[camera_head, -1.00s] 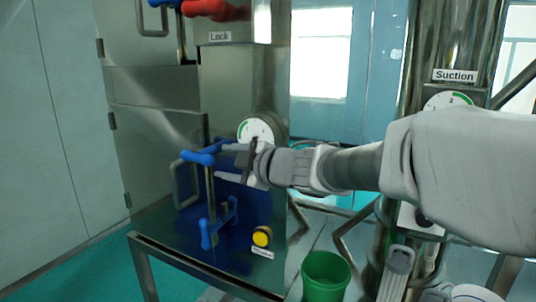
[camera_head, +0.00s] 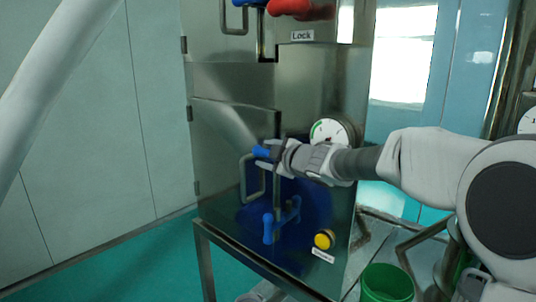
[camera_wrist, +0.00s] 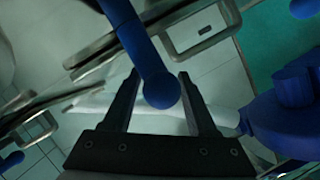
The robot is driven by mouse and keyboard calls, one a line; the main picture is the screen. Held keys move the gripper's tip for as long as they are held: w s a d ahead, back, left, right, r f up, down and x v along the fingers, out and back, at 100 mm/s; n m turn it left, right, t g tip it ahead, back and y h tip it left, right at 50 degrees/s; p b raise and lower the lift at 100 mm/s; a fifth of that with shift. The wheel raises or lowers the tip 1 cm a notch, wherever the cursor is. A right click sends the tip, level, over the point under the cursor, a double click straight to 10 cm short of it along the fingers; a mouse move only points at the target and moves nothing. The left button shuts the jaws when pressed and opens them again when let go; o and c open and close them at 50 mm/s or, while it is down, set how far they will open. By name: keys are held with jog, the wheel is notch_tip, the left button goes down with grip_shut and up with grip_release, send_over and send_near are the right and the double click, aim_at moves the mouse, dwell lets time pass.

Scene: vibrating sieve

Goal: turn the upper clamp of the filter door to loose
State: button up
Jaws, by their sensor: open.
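The upper clamp (camera_head: 262,153) is a blue handle at the edge of the steel filter door (camera_head: 225,125). In the head view my gripper (camera_head: 270,157) is over it and hides most of it. In the wrist view the clamp's blue arm (camera_wrist: 145,45) comes down from the top, and its rounded end lies between the two dark fingers of my gripper (camera_wrist: 159,77). The fingers are apart, with a gap visible on both sides of the rounded end. The lower clamp (camera_head: 268,228) is a similar blue handle below.
A bent metal door handle (camera_head: 244,180) stands close to the clamp on the left. A dial gauge (camera_head: 333,132) is behind my wrist. A yellow button (camera_head: 324,240) is lower right, and a green bin (camera_head: 386,284) stands on the floor. A red handle (camera_head: 290,7) is above.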

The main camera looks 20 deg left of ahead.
grip_shut()
dwell(0.3)
